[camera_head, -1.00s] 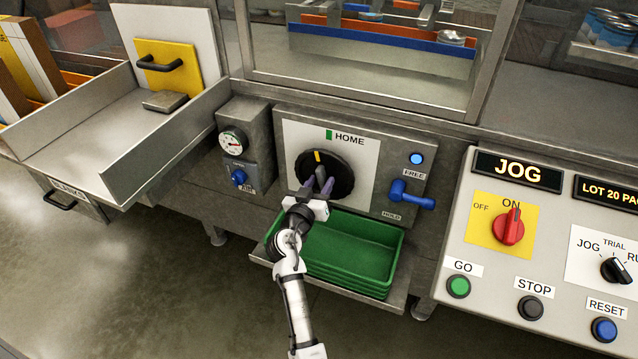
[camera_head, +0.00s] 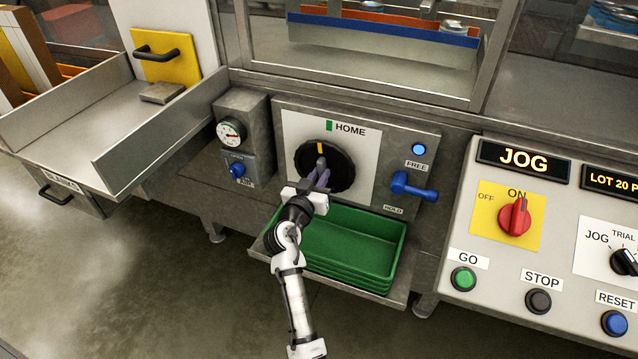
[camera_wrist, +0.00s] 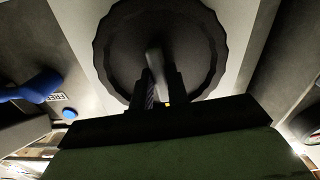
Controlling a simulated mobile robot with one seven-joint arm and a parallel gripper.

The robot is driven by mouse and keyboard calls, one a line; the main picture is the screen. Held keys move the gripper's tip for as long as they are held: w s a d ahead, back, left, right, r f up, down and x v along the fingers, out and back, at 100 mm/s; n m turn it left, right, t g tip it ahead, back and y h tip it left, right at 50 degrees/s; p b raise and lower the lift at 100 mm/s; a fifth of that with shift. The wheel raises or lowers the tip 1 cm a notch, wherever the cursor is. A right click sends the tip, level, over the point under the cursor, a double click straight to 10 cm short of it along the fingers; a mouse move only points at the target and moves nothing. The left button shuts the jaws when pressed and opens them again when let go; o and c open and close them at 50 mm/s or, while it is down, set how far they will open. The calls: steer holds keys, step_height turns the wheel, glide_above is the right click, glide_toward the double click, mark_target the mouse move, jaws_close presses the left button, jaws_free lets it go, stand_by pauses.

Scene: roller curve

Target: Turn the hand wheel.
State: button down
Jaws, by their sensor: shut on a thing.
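The hand wheel (camera_head: 342,172) is a dark, scalloped disc on a white panel (camera_head: 369,139). A yellow mark (camera_head: 320,148) sits near the top of the wheel, a little left of and below the green HOME mark (camera_head: 329,125). My gripper (camera_head: 320,174) is at the lower part of the wheel face, coming from below. In the wrist view, the wheel (camera_wrist: 200,50) fills the upper middle, and my gripper's fingers (camera_wrist: 157,90) are shut around a grey handle (camera_wrist: 154,62) on its face. The fingers hide part of the handle.
A blue lever (camera_head: 413,187) stands right of the wheel between the FREE and HOLD labels, below a lit blue lamp (camera_head: 419,150). A gauge box (camera_head: 238,107) is on the left. Green trays (camera_head: 350,246) lie below. A control console (camera_head: 480,215) stands right.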

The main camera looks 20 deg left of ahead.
steer(key=shift+m+b, duration=0.7)
steer(key=shift+b, duration=0.4)
steer(key=c, duration=1.4)
jaws_free()
steer(key=shift+o, duration=0.2)
steer(key=s+b, duration=0.2)
steer(key=s, duration=1.2)
steer(key=shift+a+b, duration=0.25)
steer(key=shift+b, duration=0.1)
